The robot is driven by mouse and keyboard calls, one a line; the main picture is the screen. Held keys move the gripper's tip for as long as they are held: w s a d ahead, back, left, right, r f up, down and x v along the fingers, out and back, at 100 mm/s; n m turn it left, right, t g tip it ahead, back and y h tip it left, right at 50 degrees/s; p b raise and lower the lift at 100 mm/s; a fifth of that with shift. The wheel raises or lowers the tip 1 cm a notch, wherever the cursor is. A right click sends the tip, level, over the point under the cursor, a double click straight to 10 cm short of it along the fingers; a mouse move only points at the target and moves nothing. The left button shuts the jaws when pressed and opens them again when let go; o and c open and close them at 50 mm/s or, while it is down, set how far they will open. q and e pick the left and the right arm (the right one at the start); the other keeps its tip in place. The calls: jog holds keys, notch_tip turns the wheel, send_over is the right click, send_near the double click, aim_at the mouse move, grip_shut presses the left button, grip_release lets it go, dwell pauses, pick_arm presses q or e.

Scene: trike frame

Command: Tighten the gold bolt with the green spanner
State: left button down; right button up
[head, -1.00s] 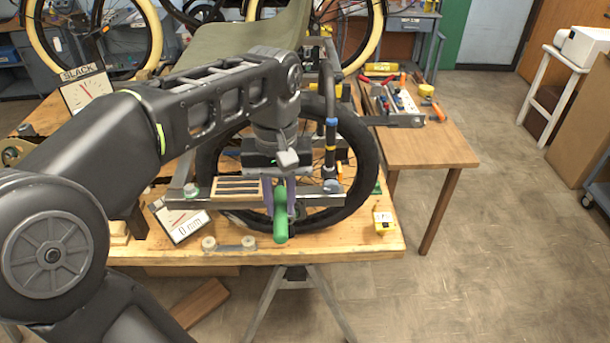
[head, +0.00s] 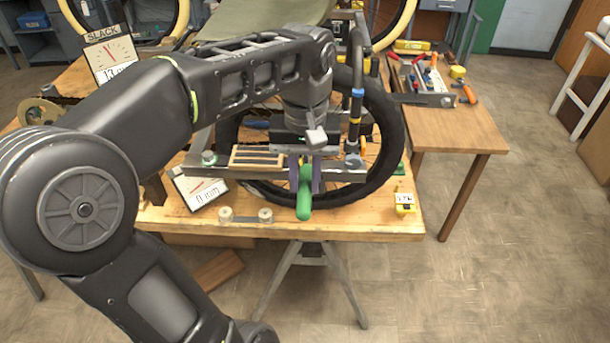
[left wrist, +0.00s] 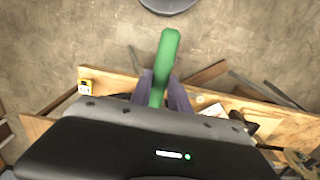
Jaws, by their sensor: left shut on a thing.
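My left gripper (head: 306,176) is shut on the green spanner (head: 304,198), with its purple fingers on either side of the handle. The handle hangs downward in the head view, in front of the wheel and the bench edge. In the left wrist view the green spanner (left wrist: 163,62) points up and away from the gripper (left wrist: 163,92). The spanner's far end is hidden behind the gripper. I cannot make out the gold bolt; my arm and gripper cover part of the frame. My right gripper does not show.
The wooden bench (head: 370,226) carries a wheel (head: 395,140), a dial card reading 0 mm (head: 199,190) and a yellow block (head: 404,204). A SLACK dial (head: 110,52) stands at the left. A tool tray (head: 420,85) lies on the side table (head: 455,130).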

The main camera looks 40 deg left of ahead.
pick_arm(q)
jog(key=shift+f+b, duration=0.6)
jog(key=shift+f, duration=0.55)
dwell(0.7)
jog(key=shift+f+b, duration=0.75)
jog(key=shift+f, duration=0.3)
dwell(0.4)
jog(key=c, duration=1.8)
grip_release()
grip_shut()
jog(key=shift+s+a, duration=0.15)
jog(key=shift+s+a+m, duration=0.45)
jog(key=shift+a+m, duration=0.4)
jog(key=shift+m, duration=0.05)
jog(key=shift+s+a+m, duration=0.45)
jog(key=shift+a+m, duration=0.4)
jog(key=shift+m, duration=0.05)
